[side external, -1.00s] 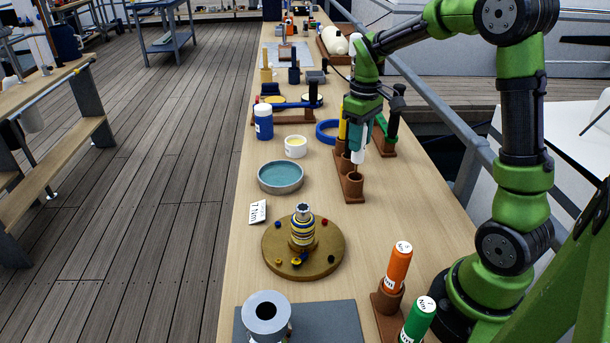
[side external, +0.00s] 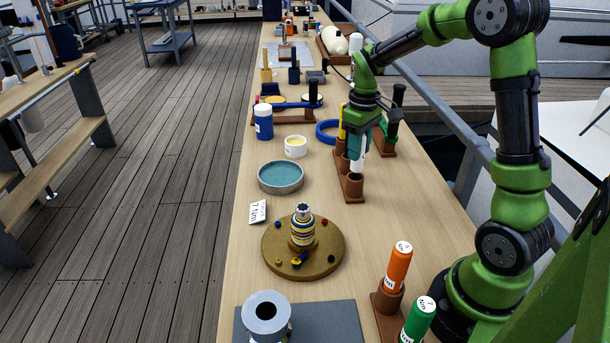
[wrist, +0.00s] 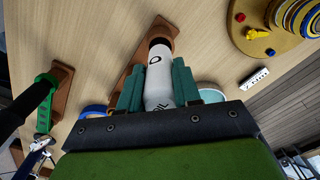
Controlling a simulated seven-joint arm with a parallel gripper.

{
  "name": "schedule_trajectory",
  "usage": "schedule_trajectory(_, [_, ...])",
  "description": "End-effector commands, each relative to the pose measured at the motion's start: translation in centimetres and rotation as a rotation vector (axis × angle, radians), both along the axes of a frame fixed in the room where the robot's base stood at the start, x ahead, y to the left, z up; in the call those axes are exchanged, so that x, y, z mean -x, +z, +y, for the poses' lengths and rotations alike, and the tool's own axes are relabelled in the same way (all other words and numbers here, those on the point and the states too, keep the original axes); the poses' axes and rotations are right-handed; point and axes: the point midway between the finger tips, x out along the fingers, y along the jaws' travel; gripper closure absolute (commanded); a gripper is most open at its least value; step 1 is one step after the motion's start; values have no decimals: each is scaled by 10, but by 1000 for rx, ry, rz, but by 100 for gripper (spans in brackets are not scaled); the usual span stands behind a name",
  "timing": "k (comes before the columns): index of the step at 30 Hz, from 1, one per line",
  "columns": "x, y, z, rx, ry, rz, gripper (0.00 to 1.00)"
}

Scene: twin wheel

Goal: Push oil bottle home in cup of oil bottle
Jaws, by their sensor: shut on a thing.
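The white oil bottle (side external: 358,162) with dark lettering is held upright in my gripper (side external: 357,150). The bottle's lower end is at or just above the mouth of the front cup (side external: 353,186) of a brown rack. The wrist view shows that cup (wrist: 161,27) just beyond the bottle's dark end. I cannot tell whether the end has entered the cup.
A teal dish (side external: 281,177), a small white pot (side external: 295,147) and a blue bottle (side external: 263,123) stand left of the rack. A round wooden stand (side external: 277,260) is nearer the camera.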

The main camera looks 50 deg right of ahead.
Motion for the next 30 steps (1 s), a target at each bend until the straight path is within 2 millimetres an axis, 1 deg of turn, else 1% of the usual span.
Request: schedule_trajectory(30, [0,-26,0,0,-1,1,100])
